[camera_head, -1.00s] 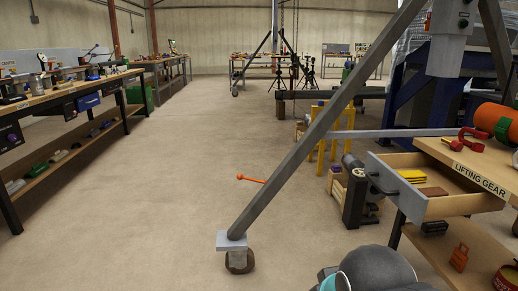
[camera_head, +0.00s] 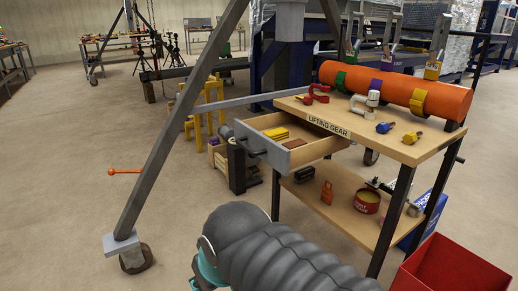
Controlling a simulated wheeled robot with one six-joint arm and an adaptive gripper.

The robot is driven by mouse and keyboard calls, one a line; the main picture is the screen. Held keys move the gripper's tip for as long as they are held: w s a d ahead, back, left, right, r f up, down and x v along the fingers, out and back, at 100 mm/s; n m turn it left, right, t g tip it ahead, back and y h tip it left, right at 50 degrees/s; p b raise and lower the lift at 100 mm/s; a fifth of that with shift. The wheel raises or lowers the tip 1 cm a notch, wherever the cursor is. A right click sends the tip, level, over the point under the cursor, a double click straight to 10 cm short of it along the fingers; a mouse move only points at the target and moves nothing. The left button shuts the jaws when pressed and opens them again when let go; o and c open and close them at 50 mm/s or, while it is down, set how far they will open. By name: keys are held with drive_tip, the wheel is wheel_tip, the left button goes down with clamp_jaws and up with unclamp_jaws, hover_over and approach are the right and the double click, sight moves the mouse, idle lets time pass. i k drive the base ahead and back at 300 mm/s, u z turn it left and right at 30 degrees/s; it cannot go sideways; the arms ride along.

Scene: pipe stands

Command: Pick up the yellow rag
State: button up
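A small yellow folded item (camera_head: 276,133), which looks like the yellow rag, lies in the open drawer (camera_head: 310,152) of the lifting gear bench. It sits toward the drawer's back left, apart from a flat brown piece (camera_head: 294,143) in the same drawer. The drawer's front panel, with a dark handle, faces left. My gripper is not in view; only a grey ribbed part of my arm with a teal piece shows at the bottom, in front of the bench.
The bench top (camera_head: 400,143) carries an orange cylinder (camera_head: 395,88), shackles and clamps. A slanted grey gantry leg (camera_head: 180,130) stands left. A red bin (camera_head: 452,268) is at lower right.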

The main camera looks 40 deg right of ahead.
sight(277, 134)
drive_tip(key=z, duration=2.05)
drive_tip(key=k, duration=1.25)
drive_tip(key=u, duration=0.6)
drive_tip(key=i, duration=1.45)
drive_tip(key=z, duration=0.35)
